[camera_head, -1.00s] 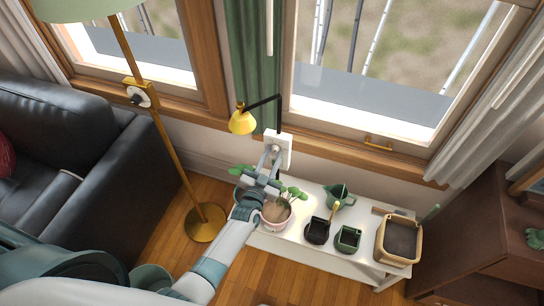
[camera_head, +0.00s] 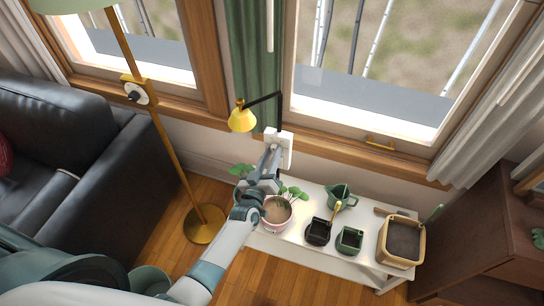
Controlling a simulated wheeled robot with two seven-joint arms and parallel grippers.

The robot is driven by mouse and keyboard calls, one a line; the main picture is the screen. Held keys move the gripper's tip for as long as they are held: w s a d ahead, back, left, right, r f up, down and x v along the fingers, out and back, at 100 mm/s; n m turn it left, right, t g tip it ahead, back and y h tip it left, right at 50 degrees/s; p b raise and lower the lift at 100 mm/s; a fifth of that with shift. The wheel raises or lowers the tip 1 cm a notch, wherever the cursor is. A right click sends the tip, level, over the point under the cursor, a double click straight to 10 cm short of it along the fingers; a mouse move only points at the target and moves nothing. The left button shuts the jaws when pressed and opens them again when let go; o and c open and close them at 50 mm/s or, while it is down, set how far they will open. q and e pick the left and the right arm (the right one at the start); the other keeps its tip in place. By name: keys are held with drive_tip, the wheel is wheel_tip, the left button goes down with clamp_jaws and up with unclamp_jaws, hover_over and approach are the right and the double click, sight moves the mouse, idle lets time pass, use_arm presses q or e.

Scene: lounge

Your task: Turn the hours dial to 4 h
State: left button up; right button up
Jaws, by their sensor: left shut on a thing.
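My left gripper (camera_head: 272,149) reaches up to the front of this box from below. Its fingers are shut on the dial at the box's front. The gripper hides the dial, so its markings and setting cannot be read. My right gripper is not in view.
A yellow lamp (camera_head: 241,118) on a black arm hangs just above left of the box. A white bench (camera_head: 291,250) below holds a potted plant (camera_head: 277,214), a green jug (camera_head: 340,196), dark pots and a wooden planter (camera_head: 401,241). A brass floor lamp (camera_head: 161,138) stands left.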

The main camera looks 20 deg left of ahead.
use_arm(q)
drive_tip(key=shift+n, duration=1.1)
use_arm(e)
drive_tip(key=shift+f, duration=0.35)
use_arm(q)
drive_tip(key=o, duration=1.1)
drive_tip(key=shift+c, duration=0.2)
drive_tip(key=shift+s, duration=0.1)
drive_tip(key=s+b, duration=0.3)
drive_tip(key=s, duration=1.4)
drive_tip(key=shift+s+a+b, duration=0.15)
drive_tip(key=shift+a+b, duration=0.2)
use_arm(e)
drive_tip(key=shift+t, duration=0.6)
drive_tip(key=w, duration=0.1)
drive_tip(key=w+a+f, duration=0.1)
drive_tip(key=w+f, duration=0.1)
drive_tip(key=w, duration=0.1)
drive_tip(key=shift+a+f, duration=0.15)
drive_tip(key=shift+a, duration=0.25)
